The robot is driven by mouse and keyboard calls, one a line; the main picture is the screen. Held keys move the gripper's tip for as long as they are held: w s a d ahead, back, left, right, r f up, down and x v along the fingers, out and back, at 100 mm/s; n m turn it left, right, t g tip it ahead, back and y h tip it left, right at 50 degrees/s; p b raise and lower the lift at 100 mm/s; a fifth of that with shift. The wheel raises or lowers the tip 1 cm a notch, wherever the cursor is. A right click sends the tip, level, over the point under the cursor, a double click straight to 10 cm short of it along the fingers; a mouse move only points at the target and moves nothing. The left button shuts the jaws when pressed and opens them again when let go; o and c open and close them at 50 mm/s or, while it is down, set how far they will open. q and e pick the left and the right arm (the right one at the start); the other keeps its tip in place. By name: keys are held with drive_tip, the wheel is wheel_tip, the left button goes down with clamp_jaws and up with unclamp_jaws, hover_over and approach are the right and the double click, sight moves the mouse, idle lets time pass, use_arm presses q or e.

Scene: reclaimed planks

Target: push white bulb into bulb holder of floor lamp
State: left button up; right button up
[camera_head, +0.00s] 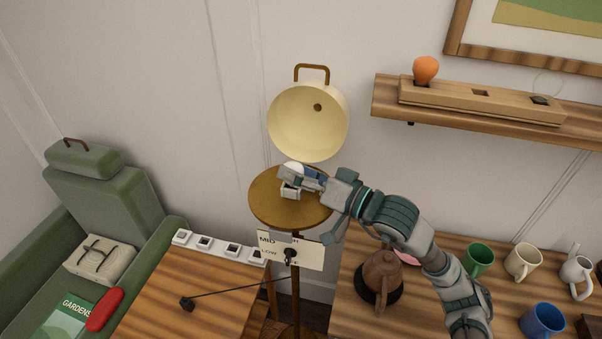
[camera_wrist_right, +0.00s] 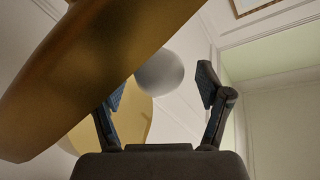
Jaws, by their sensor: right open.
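The floor lamp has a cream dome shade (camera_head: 307,125) and a round brown disc (camera_head: 272,213) below it. The white bulb (camera_head: 293,166) shows above the disc, partly hidden by my right gripper (camera_head: 288,179). A white, socket-like block (camera_head: 291,192) sits on the disc just under the gripper; the bulb's base is hidden, so I cannot tell whether it is seated there. In the right wrist view, my right gripper (camera_wrist_right: 164,97) is open, with the bulb (camera_wrist_right: 159,72) between and beyond its fingers. I cannot tell whether they touch. My left gripper is not in view.
The brown disc (camera_wrist_right: 75,65) fills the upper left of the right wrist view, close to a finger. A wall shelf (camera_head: 388,99) holds an orange bulb (camera_head: 425,70). A control plate (camera_head: 310,255) hangs below the disc.

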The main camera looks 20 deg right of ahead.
drive_tip(key=v, duration=1.2)
drive_tip(key=shift+w+d, duration=0.1)
